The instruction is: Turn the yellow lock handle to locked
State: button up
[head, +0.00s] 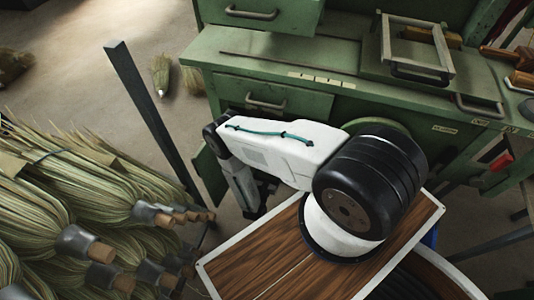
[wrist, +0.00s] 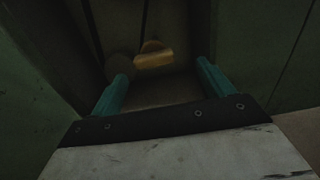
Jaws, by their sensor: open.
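The yellow lock handle (wrist: 154,57) shows in the wrist view as a short yellow bar lying roughly level, in a dark recess between green panels. My gripper (wrist: 160,78) is open, with its two teal fingers spread, one to the left and one to the right of the handle's line. The handle appears beyond the fingertips, and I see no contact. A dark round part (wrist: 120,67) sits at the handle's left, by the left fingertip. In the head view my arm hides the handle, and the fingers cannot be made out.
A green cabinet (head: 285,100) with drawers stands in front of me, a wooden frame (head: 418,45) on its top. A dark upright post (head: 150,110) stands left of my arm. Bundles of broom straw (head: 70,190) fill the lower left. Green panels flank my gripper closely.

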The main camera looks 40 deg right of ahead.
jog(key=shift+w+a+x, duration=0.1)
jog(key=shift+w+x, duration=0.05)
jog(key=shift+x, duration=1)
jog(key=shift+w+a+x, duration=0.15)
jog(key=shift+x, duration=1.05)
jog(key=shift+w+a+x, duration=0.1)
jog(key=shift+w+x, duration=0.1)
jog(key=shift+x, duration=0.95)
jog(key=shift+r, duration=0.1)
jog(key=c, duration=1)
